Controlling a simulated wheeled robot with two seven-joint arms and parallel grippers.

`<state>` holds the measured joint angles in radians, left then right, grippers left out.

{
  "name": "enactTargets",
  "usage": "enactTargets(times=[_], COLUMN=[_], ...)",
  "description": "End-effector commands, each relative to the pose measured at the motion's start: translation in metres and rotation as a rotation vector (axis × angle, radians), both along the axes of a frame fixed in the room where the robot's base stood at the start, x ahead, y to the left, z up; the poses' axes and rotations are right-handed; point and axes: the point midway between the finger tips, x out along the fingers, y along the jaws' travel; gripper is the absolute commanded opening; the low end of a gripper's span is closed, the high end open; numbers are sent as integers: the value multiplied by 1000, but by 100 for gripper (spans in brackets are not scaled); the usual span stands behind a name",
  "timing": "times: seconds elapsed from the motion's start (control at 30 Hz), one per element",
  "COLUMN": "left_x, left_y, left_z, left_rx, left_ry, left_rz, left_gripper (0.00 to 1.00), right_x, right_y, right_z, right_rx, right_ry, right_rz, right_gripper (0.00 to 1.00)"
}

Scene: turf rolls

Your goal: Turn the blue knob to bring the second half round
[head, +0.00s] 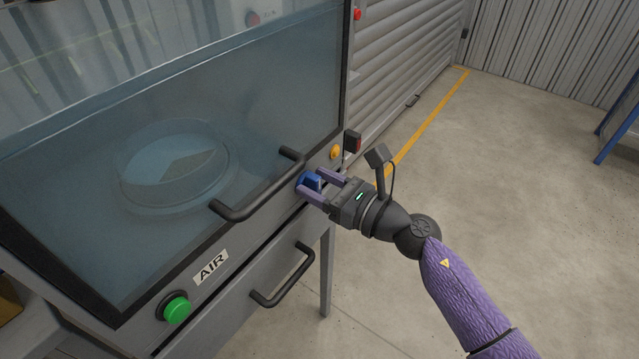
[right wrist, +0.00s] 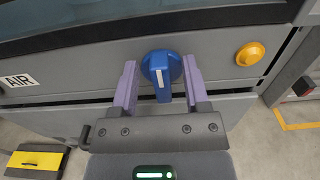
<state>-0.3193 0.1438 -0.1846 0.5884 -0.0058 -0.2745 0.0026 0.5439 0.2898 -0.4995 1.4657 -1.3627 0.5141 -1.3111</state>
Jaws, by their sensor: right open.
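The blue knob (right wrist: 161,70) is on the grey front panel of the machine, with a white mark pointing roughly straight down in the right wrist view. It also shows in the head view (head: 311,180). My right gripper (head: 315,184) is open, its two purple fingers on either side of the knob. In the right wrist view the gripper (right wrist: 160,85) has a finger left and right of the knob, with a small gap on each side. Behind the closed clear window, a round plate (head: 175,168) shows a lighter and a darker part. My left gripper is not in view.
A yellow button (head: 335,152) is right of the knob and a green button (head: 176,308) is at lower left, near the AIR label (head: 210,267). The window's black handle (head: 258,192) runs close to my fingers. A drawer handle (head: 284,277) is below. Floor at right is clear.

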Motion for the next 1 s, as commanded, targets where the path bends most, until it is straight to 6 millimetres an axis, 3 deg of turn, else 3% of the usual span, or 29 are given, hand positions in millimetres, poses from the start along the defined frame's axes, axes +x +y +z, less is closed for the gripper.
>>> enactTargets(times=[0.2, 0.5, 1.0], left_x=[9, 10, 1], left_y=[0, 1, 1], left_z=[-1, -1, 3], left_rx=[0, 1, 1], left_ry=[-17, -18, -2], left_rz=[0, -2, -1], left_gripper=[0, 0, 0], right_x=[0, 0, 1], right_y=[0, 0, -1], right_z=[0, 0, 0], right_rx=[0, 1, 39], right_ry=[1, 1, 55], right_rz=[-1, -1, -2], right_gripper=[59, 0, 0])
